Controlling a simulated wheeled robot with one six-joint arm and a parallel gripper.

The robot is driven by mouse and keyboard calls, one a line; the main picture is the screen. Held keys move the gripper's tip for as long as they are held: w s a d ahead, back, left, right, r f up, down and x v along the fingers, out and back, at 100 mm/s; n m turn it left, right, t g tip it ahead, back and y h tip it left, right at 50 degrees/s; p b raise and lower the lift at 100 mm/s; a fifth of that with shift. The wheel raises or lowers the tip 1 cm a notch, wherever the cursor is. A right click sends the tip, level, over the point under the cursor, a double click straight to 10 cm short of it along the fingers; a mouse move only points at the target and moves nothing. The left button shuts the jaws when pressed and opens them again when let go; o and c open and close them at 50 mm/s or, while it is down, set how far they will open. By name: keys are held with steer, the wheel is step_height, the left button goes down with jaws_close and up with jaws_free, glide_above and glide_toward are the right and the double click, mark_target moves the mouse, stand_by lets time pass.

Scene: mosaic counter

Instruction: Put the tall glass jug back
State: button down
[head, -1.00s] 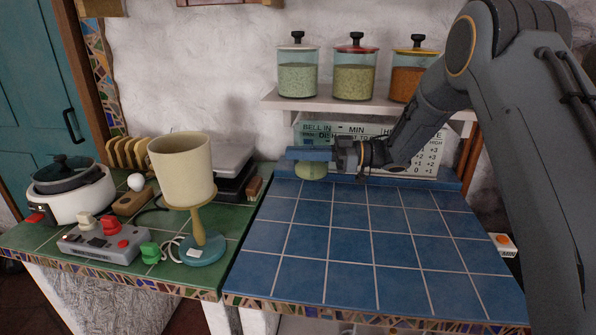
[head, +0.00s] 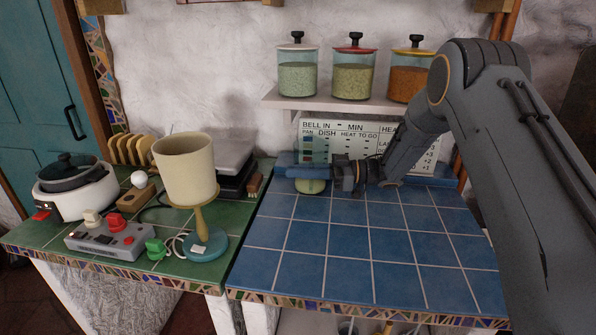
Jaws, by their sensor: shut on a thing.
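My gripper (head: 306,172) is at the back left of the blue tiled counter (head: 345,237), pointing left with blue fingers. It is shut on a pale green rounded thing (head: 311,187), whose lower part shows below the fingers. No other tall glass jug shows plainly.
A shelf (head: 330,104) above holds lidded jars of green (head: 297,79), olive (head: 352,80) and orange (head: 405,84) contents. A sign board (head: 340,135) stands behind my gripper. The blue tiles in front are clear.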

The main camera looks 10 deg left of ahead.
steer(key=c, duration=1.9)
jaws_free()
steer(key=shift+o, duration=0.2)
steer(key=shift+f, duration=0.1)
steer(key=w+d+b, duration=0.2)
steer(key=d+b, duration=0.3)
steer(key=d, duration=0.6)
steer(key=shift+d+f, duration=0.2)
steer(key=shift+d, duration=0.2)
